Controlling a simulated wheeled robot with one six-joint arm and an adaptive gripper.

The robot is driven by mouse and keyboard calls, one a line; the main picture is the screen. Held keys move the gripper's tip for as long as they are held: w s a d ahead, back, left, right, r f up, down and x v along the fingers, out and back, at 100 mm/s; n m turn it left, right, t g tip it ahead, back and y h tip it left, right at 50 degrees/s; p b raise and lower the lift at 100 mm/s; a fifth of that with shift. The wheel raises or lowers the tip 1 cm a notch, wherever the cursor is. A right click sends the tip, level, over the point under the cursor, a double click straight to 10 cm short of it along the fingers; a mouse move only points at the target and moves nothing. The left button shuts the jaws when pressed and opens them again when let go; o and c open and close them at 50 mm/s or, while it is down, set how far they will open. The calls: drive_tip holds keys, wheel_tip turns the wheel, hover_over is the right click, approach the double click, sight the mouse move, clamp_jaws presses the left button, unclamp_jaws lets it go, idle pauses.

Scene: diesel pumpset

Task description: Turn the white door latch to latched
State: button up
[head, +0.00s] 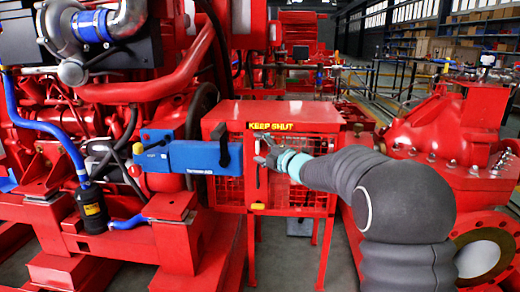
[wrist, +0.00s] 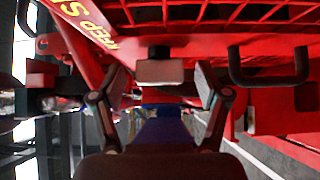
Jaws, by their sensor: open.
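The white latch (wrist: 160,71) is a small pale block in front of a dark knob on the red cabinet, in the middle of the wrist view. Its long side runs across that view. My gripper (wrist: 161,88) is open, one finger on each side of the latch with gaps, apparently not touching it. In the head view my gripper (head: 267,157) is at the left edge of the red mesh door (head: 297,190), below the KEEP SHUT label. There the latch is too small and covered to make out clearly.
A black U-shaped handle (wrist: 268,78) sits right of the latch in the wrist view, close to my right finger. A blue box (head: 195,157) with a black lever (head: 224,148) stands just left of my gripper. Red machinery (head: 450,140) stands on the right.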

drive_tip(key=v, duration=1.2)
